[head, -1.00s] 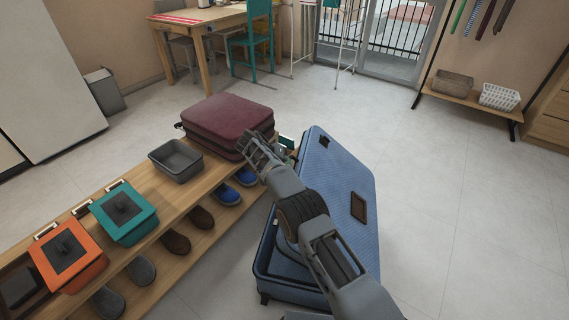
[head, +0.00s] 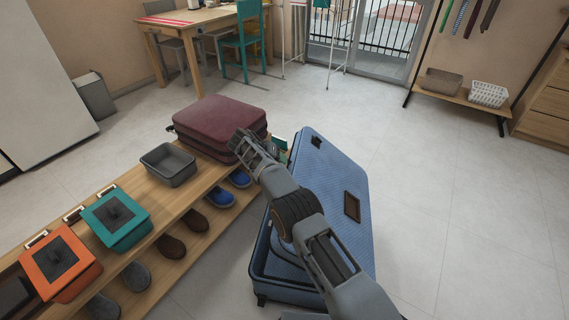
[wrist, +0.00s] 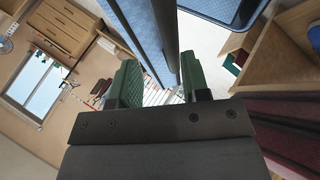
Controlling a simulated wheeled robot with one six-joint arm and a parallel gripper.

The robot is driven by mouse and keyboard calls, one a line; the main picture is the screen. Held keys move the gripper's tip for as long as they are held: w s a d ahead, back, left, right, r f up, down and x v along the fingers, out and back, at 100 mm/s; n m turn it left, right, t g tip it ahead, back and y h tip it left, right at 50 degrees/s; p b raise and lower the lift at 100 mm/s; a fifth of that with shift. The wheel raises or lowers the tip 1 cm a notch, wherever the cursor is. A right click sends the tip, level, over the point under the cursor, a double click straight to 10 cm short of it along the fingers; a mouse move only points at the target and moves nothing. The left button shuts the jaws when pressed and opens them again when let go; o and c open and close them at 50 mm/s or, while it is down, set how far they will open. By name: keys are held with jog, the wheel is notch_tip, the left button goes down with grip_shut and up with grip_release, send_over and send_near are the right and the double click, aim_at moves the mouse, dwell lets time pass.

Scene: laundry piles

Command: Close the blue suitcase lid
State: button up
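The blue suitcase (head: 290,285) stands on the floor right of the low bench. Its textured blue lid (head: 325,185) is raised and slants up, with a brown patch on its outer face. My gripper (head: 250,146) is at the far left side of the lid, near the maroon suitcase; the arm crosses in front of the lid. In the wrist view my gripper (wrist: 162,85) has its two green fingers apart, with the blue lid's edge (wrist: 165,40) running between them. I cannot tell whether either finger touches it. The suitcase's inside is mostly hidden.
The low wooden bench (head: 195,197) holds a maroon suitcase (head: 222,115), a grey bin (head: 168,164), a teal box (head: 115,216) and an orange box (head: 60,262). Shoes lie on its lower shelf. The floor to the right is free.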

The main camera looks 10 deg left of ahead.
jog(key=s+d+r+p, duration=0.2)
jog(key=s+d+r, duration=0.3)
jog(key=s+r, duration=0.6)
jog(key=shift+s+d+r, duration=0.15)
jog(key=shift+s+r, duration=0.2)
jog(key=shift+s, duration=0.65)
